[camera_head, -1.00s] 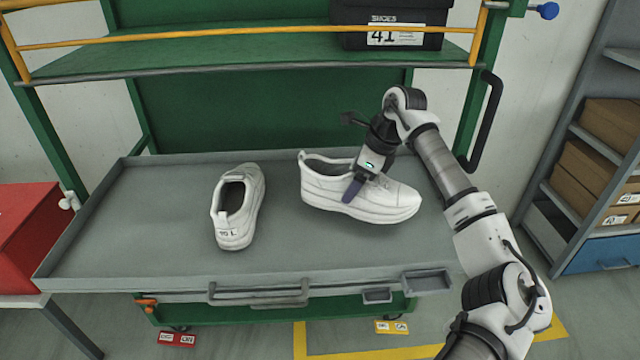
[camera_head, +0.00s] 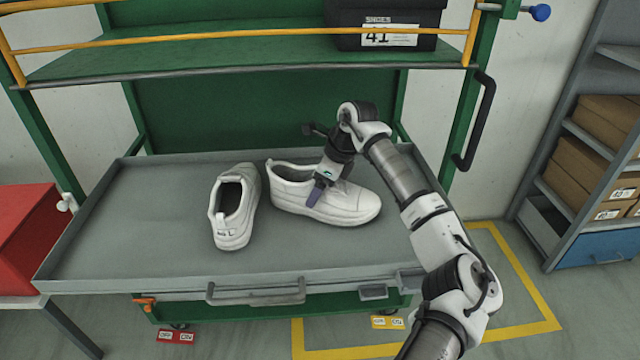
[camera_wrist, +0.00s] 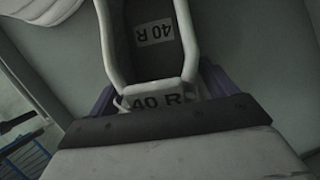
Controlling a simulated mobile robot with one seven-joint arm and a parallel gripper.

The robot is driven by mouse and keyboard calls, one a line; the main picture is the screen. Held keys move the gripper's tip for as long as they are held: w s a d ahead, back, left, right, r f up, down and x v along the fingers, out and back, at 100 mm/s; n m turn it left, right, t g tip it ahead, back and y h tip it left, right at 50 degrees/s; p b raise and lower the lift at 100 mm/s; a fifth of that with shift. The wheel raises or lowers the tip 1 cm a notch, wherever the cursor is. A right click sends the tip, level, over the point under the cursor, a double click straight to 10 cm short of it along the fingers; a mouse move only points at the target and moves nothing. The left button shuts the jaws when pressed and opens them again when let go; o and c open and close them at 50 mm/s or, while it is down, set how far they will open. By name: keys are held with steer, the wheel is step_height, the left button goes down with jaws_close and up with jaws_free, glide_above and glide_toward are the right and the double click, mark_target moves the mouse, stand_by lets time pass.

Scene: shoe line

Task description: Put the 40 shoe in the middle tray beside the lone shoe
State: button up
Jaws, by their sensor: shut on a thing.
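The white 40 shoe (camera_head: 350,206) is in my gripper (camera_head: 320,188), with its toe to the right and heel to the left. A narrow gap shows between the shoes. I cannot tell whether the held sole touches the tray. Part of another white shoe shows at the wrist view's upper left (camera_wrist: 45,8).
A black box marked 41 (camera_head: 388,32) sits on the green shelf above, behind a yellow rail (camera_head: 200,36). The tray has raised edges and a front handle (camera_head: 256,294). Its left part is bare. A red box (camera_head: 28,235) stands at the left.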

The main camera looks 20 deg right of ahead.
steer(key=shift+f, duration=0.1)
steer(key=o, duration=1.1)
steer(key=b+v, duration=0.1)
steer(key=v, duration=1.1)
